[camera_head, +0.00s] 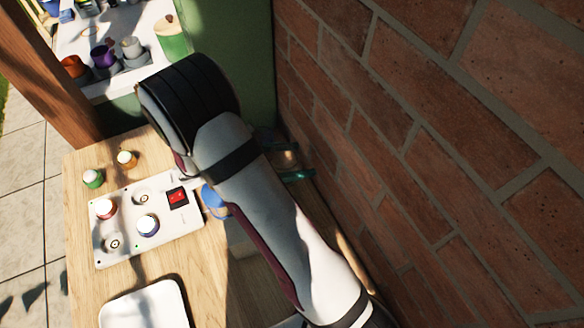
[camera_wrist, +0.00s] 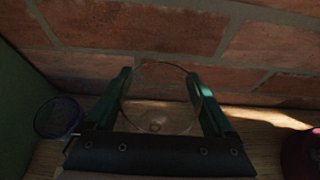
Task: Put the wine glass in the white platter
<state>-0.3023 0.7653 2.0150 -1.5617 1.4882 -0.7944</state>
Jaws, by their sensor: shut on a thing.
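The clear wine glass (camera_wrist: 158,100) is between the green fingers of my gripper (camera_wrist: 162,92) in the wrist view, with its round rim towards the camera. My gripper is shut on it, close to the brick wall. In the head view my gripper (camera_head: 288,158) is partly hidden behind my arm, and the glass is hard to make out there. The white platter (camera_head: 145,306) lies on the wooden table at the bottom of the head view, cut off by the frame edge. Its visible part is empty.
A white panel (camera_head: 190,222) with a red switch and several round jars or knobs lies on the table (camera_head: 84,302). A blue round object (camera_head: 214,201) is beside my arm. The brick wall (camera_head: 450,150) stands close on the right. A dark red object (camera_wrist: 301,155) is at right in the wrist view.

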